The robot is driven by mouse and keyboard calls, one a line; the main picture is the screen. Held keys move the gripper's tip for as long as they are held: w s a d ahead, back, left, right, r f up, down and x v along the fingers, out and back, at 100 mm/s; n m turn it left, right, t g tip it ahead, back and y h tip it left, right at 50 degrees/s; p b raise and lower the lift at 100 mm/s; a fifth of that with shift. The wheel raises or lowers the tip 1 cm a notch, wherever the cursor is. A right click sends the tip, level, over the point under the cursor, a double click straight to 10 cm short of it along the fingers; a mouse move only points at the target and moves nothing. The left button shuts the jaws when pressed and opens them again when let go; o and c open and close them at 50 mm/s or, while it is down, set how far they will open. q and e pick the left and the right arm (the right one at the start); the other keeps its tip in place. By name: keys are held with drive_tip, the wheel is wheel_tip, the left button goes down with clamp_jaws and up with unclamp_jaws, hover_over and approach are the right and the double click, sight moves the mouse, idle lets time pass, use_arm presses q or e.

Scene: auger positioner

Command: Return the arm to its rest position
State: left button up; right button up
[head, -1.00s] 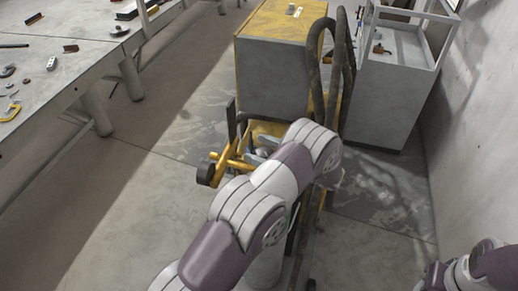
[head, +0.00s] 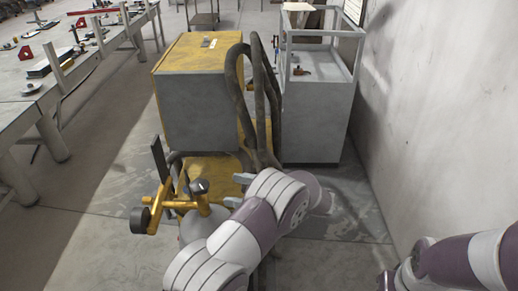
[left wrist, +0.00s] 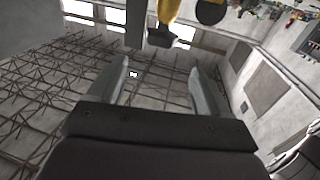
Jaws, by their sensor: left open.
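My left arm (head: 240,240) reaches up from the bottom middle of the head view and bends at the top. My left gripper (head: 237,190) shows only partly beside the bent arm, close to the yellow machine frame. In the left wrist view, the left gripper (left wrist: 158,85) has its two fingers wide apart with nothing between them. The yellow frame (head: 160,205) with a dark round knob (head: 139,219) stands left of the arm. My right arm (head: 455,262) is at the lower right; its dark end is too small to read.
A big grey and yellow box (head: 200,85) stands behind the frame, with thick dark hoses (head: 240,95) beside it. A grey cart (head: 315,115) stands at the back right near the wall (head: 430,130). A long workbench (head: 20,112) with tools is at left. Open floor lies between.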

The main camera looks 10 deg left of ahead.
use_arm(q)
drive_tip(key=shift+f, duration=0.1)
drive_tip(key=w+d+f+m+t+h, duration=0.85)
drive_tip(key=w+m+t+h, duration=0.2)
drive_tip(key=h, duration=0.25)
drive_tip(key=s+m+g+h, duration=0.6)
drive_tip(key=s+m+g, duration=0.15)
drive_tip(key=s, duration=1.35)
drive_tip(key=s+a+r+g+y, duration=0.1)
drive_tip(key=s+a+r, duration=0.5)
drive_tip(key=s+a, duration=0.2)
drive_tip(key=shift+s+r+m, duration=0.2)
drive_tip(key=shift+s+m, duration=0.1)
drive_tip(key=shift+s, duration=0.75)
